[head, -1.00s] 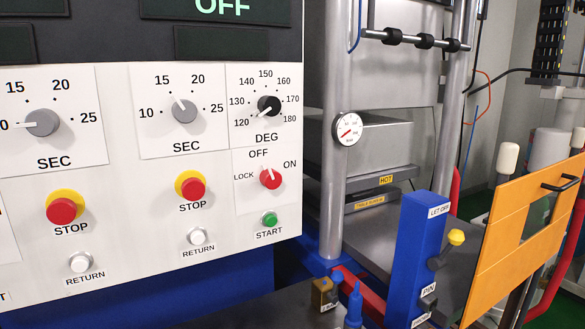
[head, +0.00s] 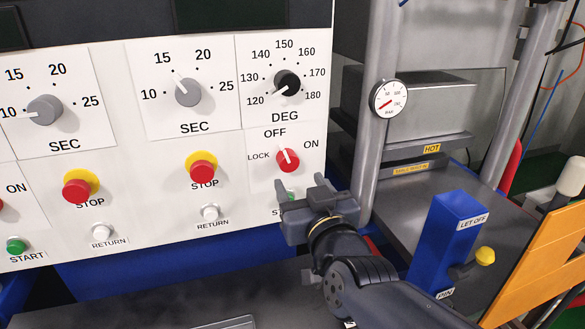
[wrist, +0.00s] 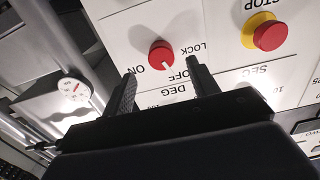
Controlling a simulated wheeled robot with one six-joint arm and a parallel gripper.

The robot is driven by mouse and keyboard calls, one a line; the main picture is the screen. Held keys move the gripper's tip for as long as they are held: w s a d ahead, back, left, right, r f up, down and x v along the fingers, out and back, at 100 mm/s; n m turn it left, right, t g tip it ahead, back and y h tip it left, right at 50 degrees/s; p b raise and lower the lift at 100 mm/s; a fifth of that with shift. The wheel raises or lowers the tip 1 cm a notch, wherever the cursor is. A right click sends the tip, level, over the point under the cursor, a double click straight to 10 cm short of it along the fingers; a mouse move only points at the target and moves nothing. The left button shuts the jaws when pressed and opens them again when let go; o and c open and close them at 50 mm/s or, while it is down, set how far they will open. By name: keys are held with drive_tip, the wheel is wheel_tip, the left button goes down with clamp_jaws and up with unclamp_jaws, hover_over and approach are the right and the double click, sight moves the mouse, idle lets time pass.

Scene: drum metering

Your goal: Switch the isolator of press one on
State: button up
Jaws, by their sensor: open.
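The isolator is a red rotary knob (head: 288,160) on the white panel, with LOCK, OFF and ON marked around it. Its white pointer is turned toward OFF. My gripper (head: 305,185) is open and empty, just below the knob in the head view, covering most of the green START button. In the wrist view the red knob (wrist: 161,54) lies beyond the two fingertips, roughly between them. The picture is turned over there, and the pointer faces the OFF label. The gripper appears apart from the knob.
A red STOP button (head: 201,168) and a white RETURN button (head: 210,213) are left of the knob. The black DEG dial (head: 287,85) is above it. A metal post (head: 376,110) with a gauge (head: 389,99) stands right of the panel, and a blue LET OFF box (head: 447,240) is lower right.

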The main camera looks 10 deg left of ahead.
sight(290, 168)
drive_tip(key=shift+x, duration=3.25)
drive_tip(key=shift+s, duration=0.1)
drive_tip(key=shift+c, duration=0.3)
drive_tip(key=c, duration=0.9)
